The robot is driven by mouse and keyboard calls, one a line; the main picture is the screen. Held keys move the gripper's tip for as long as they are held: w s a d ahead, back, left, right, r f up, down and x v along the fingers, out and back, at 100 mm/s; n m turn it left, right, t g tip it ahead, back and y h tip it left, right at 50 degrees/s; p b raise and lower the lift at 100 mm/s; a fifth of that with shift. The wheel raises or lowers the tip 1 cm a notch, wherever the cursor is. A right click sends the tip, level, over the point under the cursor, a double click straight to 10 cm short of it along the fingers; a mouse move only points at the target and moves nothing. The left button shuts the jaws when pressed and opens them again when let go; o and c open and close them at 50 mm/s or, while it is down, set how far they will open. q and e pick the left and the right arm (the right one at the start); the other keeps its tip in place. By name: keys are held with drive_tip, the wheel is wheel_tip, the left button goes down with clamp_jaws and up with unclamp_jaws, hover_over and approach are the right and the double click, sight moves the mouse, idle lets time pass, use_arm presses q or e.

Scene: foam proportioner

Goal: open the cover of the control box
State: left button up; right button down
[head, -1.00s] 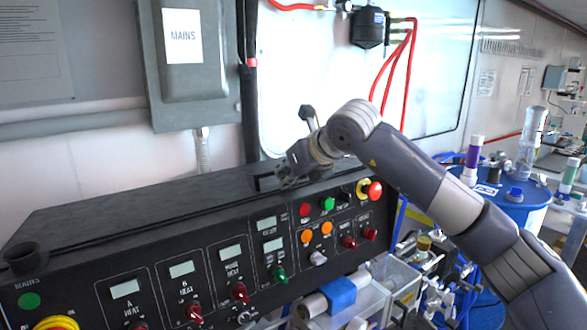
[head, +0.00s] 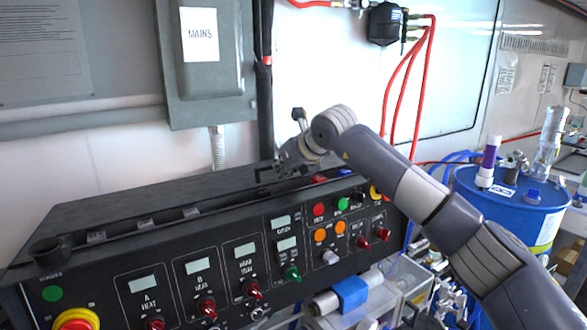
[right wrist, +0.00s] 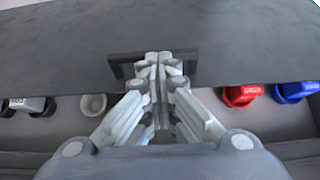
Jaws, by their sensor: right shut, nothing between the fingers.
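The control box (head: 225,275) is a long black console with a front panel of displays, knobs and coloured buttons. Its dark top cover (head: 130,203) is raised a little at the front, and a gap shows small parts inside. My right gripper (head: 268,180) is at the cover's front edge, right of its middle. In the right wrist view the gripper (right wrist: 157,62) is shut, its fingertips against the black handle (right wrist: 122,66) on the cover (right wrist: 235,40). Nothing shows held between the fingers. My left gripper is not in view.
Inside the gap are a red part (right wrist: 241,95) and a blue part (right wrist: 295,91). A grey MAINS box (head: 205,60) hangs on the wall behind. A blue drum (head: 510,210) stands at the right. A black cup-like ring (head: 47,250) is at the console's left end.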

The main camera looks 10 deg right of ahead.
sight(270, 176)
drive_tip(key=w+p, duration=0.1)
drive_tip(key=w+a+p, duration=0.1)
drive_tip(key=w, duration=0.1)
drive_tip(key=w+a+p, duration=0.1)
drive_tip(key=shift+w+f, duration=0.3)
drive_tip(key=shift+w, duration=0.1)
drive_tip(key=shift+w+a+f+p, duration=0.2)
drive_tip(key=shift+w+p, duration=0.15)
drive_tip(key=shift+w, duration=0.1)
drive_tip(key=shift+w+a+f+p, duration=0.15)
drive_tip(key=shift+w+p, duration=0.2)
drive_tip(key=shift+w, duration=0.1)
